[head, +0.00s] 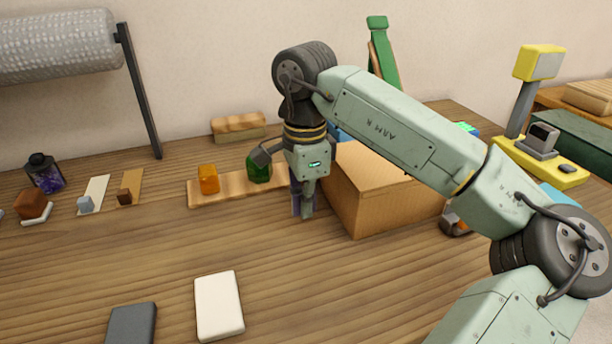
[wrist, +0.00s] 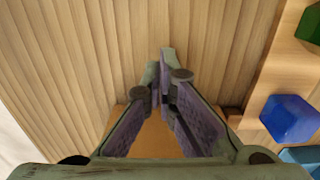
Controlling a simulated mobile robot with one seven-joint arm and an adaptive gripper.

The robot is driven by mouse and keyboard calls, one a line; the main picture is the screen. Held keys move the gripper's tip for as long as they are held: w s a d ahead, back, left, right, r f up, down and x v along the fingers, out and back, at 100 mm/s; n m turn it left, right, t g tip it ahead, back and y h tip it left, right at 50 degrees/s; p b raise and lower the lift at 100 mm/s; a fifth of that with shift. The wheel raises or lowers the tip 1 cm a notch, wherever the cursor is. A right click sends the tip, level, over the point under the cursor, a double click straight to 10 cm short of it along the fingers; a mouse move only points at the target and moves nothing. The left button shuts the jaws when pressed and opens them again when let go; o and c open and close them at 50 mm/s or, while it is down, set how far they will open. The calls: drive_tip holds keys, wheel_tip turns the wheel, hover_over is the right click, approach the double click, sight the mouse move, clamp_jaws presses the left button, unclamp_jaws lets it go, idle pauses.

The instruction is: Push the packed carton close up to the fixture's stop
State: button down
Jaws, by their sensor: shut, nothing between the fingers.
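The packed carton (head: 375,195) is a closed brown cardboard box on the wooden table, right of centre in the head view. My gripper (head: 303,210) points down at the carton's left side, low over the table. Its fingers are shut with nothing between them. In the wrist view the shut fingertips (wrist: 162,60) show over bare wood, and part of the brown carton (wrist: 155,140) shows behind and between the fingers. I cannot tell whether the fingers touch the carton. I cannot make out the fixture's stop; my arm hides much of the area around the carton.
A wooden strip (head: 225,191) with an orange block (head: 208,179) and a green block (head: 259,167) lies left of my gripper. A blue block (wrist: 290,119) shows in the wrist view. A white slab (head: 218,305) lies in front. A yellow scale (head: 540,165) stands right.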

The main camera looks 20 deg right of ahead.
drive_tip(key=shift+w+d+f+p, duration=0.1)
drive_tip(key=shift+d+f+p, duration=0.15)
drive_tip(key=shift+d, duration=0.4)
drive_tip(key=shift+d+f+p, duration=0.15)
drive_tip(key=shift+d+p, duration=0.1)
drive_tip(key=shift+d, duration=0.45)
drive_tip(key=shift+w+d+f+p, duration=0.1)
drive_tip(key=shift+d+f+p, duration=0.15)
drive_tip(key=shift+d, duration=0.4)
drive_tip(key=shift+w+d, duration=0.1)
